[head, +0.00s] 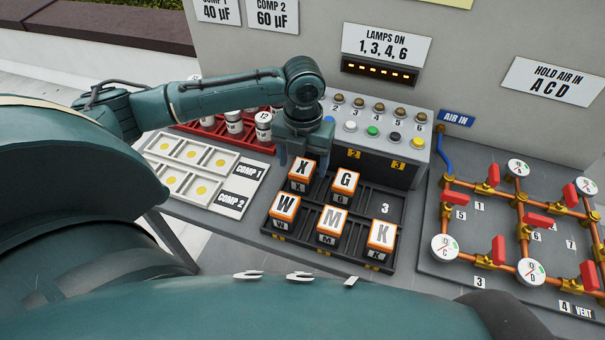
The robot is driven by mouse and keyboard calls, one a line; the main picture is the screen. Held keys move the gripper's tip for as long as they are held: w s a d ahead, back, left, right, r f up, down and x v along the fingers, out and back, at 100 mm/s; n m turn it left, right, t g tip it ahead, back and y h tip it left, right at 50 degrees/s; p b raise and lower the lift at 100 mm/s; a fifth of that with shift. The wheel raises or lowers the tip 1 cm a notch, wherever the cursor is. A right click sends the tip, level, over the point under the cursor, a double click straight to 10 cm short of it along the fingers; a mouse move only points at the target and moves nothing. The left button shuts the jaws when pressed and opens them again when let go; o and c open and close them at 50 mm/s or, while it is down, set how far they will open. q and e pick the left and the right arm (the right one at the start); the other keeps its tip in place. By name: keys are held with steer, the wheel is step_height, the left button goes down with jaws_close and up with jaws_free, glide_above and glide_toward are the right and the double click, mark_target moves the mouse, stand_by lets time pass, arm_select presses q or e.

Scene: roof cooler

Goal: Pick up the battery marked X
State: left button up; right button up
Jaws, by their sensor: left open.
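The battery marked X (299,171) is an orange block with a white lettered top, standing in the back left part of a black tray (283,235). My left gripper (304,158) reaches in from the left and points down over the X battery. Its fingers are open, close to the battery's top and sides. I cannot tell whether they touch it. My right gripper is not in view.
Batteries G (345,184), W (284,208), M (331,226) and K (381,236) stand in the same tray. A lamp panel (372,150) with buttons rises behind. A red rack of white cylinders (235,122) is left; copper pipes (455,183) with red valves are right.

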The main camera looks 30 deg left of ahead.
mark_target(303, 167)
arm_select(q)
step_height(303, 167, down, 3)
steer(key=shift+a+f, duration=0.1)
steer(key=shift+c, duration=0.2)
steer(key=shift+w, duration=0.1)
steer(key=c, duration=1.2)
steer(key=shift+c, duration=0.2)
